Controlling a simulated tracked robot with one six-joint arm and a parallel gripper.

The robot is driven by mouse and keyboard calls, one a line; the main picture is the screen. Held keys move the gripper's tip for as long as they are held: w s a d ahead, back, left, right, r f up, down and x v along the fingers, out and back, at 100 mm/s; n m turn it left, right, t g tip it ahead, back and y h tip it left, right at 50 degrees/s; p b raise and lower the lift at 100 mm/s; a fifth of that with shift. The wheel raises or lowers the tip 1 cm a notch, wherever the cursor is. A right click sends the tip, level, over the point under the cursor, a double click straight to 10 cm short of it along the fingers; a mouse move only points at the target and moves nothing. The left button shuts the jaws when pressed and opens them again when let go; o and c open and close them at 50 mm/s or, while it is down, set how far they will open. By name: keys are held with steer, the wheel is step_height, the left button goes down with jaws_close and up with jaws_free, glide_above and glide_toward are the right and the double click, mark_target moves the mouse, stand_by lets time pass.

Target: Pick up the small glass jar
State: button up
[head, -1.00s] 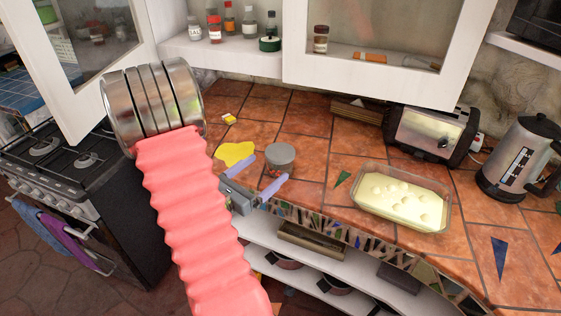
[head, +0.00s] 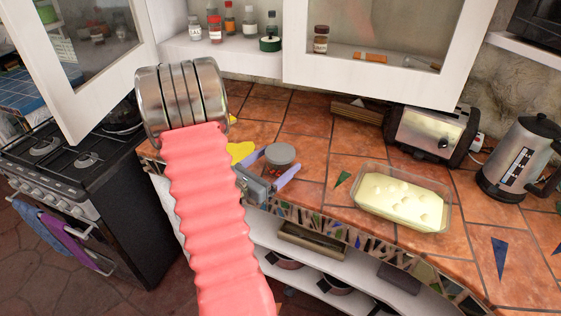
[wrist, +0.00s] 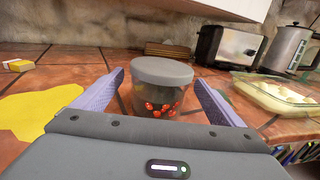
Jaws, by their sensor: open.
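The small glass jar (head: 280,157) stands upright on the tiled counter near its front edge. It has a grey lid, and in the wrist view the jar (wrist: 161,88) shows red bits inside its clear body. My gripper (head: 270,166) is open, with its two purple fingers pointing at the jar. In the wrist view the fingers of my gripper (wrist: 158,90) lie to the left and right of the jar, with a gap on each side. The jar appears between or just beyond the fingertips; I cannot tell exactly how deep.
A yellow patch (wrist: 40,112) lies left of the jar. A glass dish with pale food (head: 402,199) stands to the right. A toaster (head: 432,134) and a kettle (head: 518,160) are at the back right. Open cabinet doors (head: 380,50) hang above the counter.

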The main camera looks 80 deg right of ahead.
steer(key=shift+x, duration=1.25)
steer(key=shift+c, duration=0.3)
steer(key=c, duration=1.3)
